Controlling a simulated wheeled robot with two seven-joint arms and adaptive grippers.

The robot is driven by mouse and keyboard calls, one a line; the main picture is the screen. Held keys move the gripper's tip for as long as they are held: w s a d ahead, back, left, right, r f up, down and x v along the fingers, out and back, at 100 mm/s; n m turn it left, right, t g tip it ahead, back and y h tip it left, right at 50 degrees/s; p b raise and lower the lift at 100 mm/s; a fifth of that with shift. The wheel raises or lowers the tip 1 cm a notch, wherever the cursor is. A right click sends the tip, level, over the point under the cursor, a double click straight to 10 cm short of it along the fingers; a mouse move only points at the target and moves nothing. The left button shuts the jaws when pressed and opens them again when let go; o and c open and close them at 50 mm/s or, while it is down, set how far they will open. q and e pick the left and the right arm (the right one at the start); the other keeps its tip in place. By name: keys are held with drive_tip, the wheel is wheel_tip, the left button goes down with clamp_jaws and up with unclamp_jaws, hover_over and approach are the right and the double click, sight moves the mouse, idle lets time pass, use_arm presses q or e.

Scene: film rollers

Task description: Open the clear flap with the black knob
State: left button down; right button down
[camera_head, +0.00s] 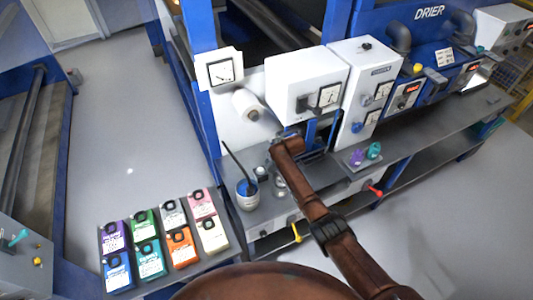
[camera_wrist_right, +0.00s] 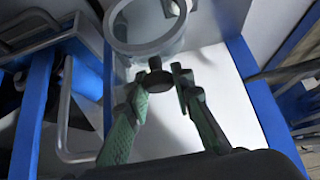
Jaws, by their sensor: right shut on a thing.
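In the right wrist view, the black knob (camera_wrist_right: 156,79) sits between the fingertips of my right gripper (camera_wrist_right: 160,76), which is shut on it. A pale, see-through-looking surface (camera_wrist_right: 176,124) lies behind the knob; it may be the clear flap, but its edges are hard to make out. In the head view, my brown right arm reaches up from the bottom right to the machine's front, below the white control box. There it hides the knob and the flap, and my gripper's fingers cannot be made out. My left gripper is in neither view.
A clear round rim (camera_wrist_right: 148,38) and blue frame bars stand close around the gripper. In the head view, a pot with a stick (camera_head: 247,192) stands left of my arm. Coloured packs (camera_head: 150,258) lie front left.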

drive_tip(key=shift+w+a+f, duration=0.1)
drive_tip(key=shift+w+a, duration=0.05)
idle(0.3)
drive_tip(key=c, duration=1.7)
unclamp_jaws()
drive_tip(key=shift+f, duration=0.1)
drive_tip(key=v, duration=1.2)
